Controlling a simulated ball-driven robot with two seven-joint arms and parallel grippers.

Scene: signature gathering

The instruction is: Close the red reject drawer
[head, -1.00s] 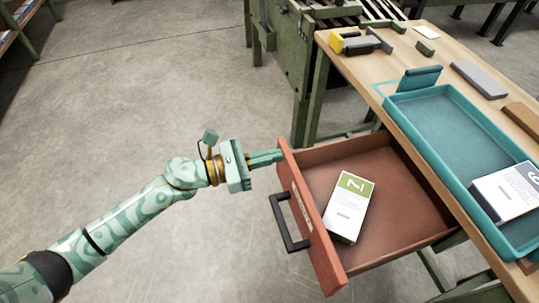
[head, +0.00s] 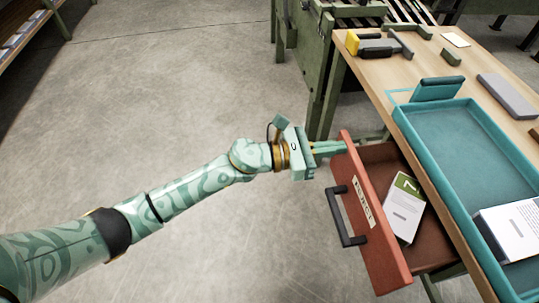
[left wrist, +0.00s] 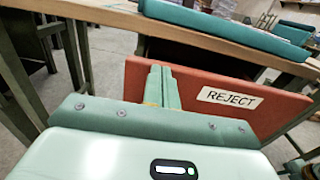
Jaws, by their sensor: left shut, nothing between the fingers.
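The red reject drawer (head: 368,215) is partly open under the bench, its front standing out from the table edge. Its front, with a white REJECT label, also shows in the left wrist view (left wrist: 285,108). A dark handle (head: 345,217) is on the front. A white and green box (head: 404,210) lies inside the drawer. My left gripper (head: 342,146) is shut and empty, its fingertips at the outer face of the drawer front near its far end; they appear to touch it. The left wrist view shows the shut fingers (left wrist: 162,85) against the red panel. My right gripper is not in view.
The wooden bench (head: 470,62) holds a teal tray (head: 440,130) with a white box (head: 508,228) in it. A grey block (head: 507,95) and a yellow and black tool (head: 372,45) also lie there. The floor left of the drawer is clear.

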